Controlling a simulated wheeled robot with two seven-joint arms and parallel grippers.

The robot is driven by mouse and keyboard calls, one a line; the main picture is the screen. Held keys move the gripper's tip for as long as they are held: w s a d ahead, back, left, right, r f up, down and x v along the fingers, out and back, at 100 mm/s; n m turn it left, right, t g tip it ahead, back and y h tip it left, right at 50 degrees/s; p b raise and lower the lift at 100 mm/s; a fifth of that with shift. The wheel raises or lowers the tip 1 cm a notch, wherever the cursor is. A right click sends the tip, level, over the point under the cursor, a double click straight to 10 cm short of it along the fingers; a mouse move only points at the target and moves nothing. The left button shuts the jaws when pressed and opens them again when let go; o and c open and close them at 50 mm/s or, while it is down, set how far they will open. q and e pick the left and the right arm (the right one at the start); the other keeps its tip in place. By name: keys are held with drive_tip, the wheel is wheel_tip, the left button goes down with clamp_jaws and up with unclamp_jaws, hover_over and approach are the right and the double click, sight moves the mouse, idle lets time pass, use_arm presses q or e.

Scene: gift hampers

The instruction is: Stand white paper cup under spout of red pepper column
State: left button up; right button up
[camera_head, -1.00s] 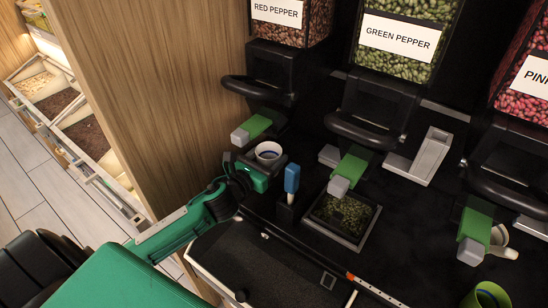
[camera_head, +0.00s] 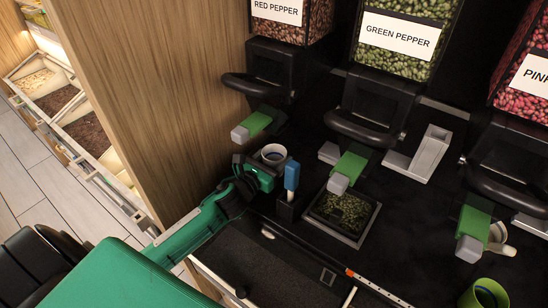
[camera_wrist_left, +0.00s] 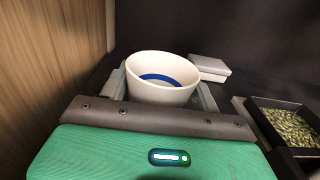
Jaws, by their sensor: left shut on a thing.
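The white paper cup (camera_head: 273,154) is upright in my left gripper (camera_head: 262,172), which is shut on it. The cup has a blue ring inside and also shows in the left wrist view (camera_wrist_left: 162,80). The red pepper column (camera_head: 290,22) is a clear bin with a label above a black dispenser body. Its spout has a green and grey piece (camera_head: 252,127), just above and slightly left of the cup in the head view. I cannot tell whether the cup touches the surface. My right gripper is not in view.
A blue-handled tool (camera_head: 291,178) stands close right of the cup. A tray of green pepper (camera_head: 343,212) sits under the green pepper column (camera_head: 398,35). A wooden panel (camera_head: 165,100) rises at left. A green cup (camera_head: 485,295) stands at bottom right.

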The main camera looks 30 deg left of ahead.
use_arm(q)
drive_tip(key=o, duration=0.8)
drive_tip(key=shift+o, duration=1)
drive_tip(key=shift+r, duration=0.15)
drive_tip(key=s, duration=0.3)
drive_tip(key=shift+s+a+f, duration=0.15)
drive_tip(key=shift+a+f, duration=0.05)
drive_tip(key=s, duration=0.2)
drive_tip(key=s+b, duration=0.1)
drive_tip(key=s, duration=0.2)
drive_tip(key=s+a, duration=0.1)
drive_tip(key=s, duration=0.1)
drive_tip(key=shift+s+b, duration=0.15)
drive_tip(key=shift+b, duration=0.15)
drive_tip(key=shift+s+r, duration=0.1)
drive_tip(key=shift+s, duration=0.2)
drive_tip(key=shift+s+a, duration=0.1)
drive_tip(key=shift+s, duration=0.25)
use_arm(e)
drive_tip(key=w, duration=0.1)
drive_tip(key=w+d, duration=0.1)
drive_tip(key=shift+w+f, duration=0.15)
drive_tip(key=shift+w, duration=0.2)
